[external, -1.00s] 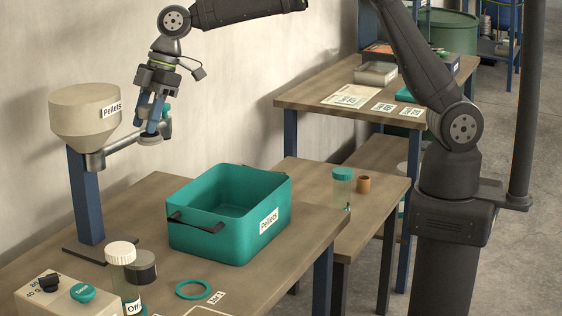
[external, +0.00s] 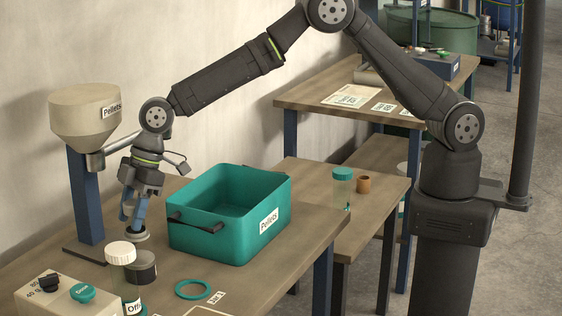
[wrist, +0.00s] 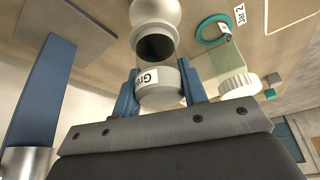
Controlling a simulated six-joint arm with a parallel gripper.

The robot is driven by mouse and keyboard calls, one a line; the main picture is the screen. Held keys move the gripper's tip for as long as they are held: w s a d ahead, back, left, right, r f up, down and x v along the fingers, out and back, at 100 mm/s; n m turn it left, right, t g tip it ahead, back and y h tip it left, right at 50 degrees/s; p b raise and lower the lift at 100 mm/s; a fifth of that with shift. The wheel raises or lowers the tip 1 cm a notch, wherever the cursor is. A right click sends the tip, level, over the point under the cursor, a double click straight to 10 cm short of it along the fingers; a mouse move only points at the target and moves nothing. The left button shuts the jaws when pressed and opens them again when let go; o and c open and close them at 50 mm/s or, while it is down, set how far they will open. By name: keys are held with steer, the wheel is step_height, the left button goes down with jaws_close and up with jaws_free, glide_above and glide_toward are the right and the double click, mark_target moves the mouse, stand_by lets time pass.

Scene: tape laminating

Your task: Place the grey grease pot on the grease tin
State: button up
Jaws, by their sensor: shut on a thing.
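The grey grease pot (external: 135,237) hangs below the blue fingers of my gripper (external: 132,222), which is shut on it. In the wrist view my gripper (wrist: 160,88) has one finger on each side of the pale grey pot (wrist: 158,93), whose label is partly readable as "Gre". The grease tin appears to be the short dark cylinder with a grey top (external: 141,268) on the bench. The pot is just above it and slightly left in the external view; whether they touch I cannot tell. Beyond the pot in the wrist view are a dark face and a pale rounded shape.
A clear jar with a white lid (external: 120,254) stands close beside the tin. The teal pellets bin (external: 265,235) is to the right. The hopper post (external: 85,195) is at left. A teal ring (external: 193,290) and a control box (external: 65,302) are in front.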

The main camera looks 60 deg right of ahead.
mark_target(132, 236)
steer(key=shift+s+a+f, duration=0.1)
steer(key=shift+a+f, duration=0.25)
steer(key=shift+a, duration=0.1)
steer(key=shift+f, duration=1.85)
steer(key=shift+f, duration=0.2)
steer(key=o, duration=1)
steer(key=shift+o, duration=0.2)
steer(key=shift+r, duration=0.1)
steer(key=v, duration=1.2)
steer(key=shift+d, duration=0.15)
steer(key=shift+s, duration=0.1)
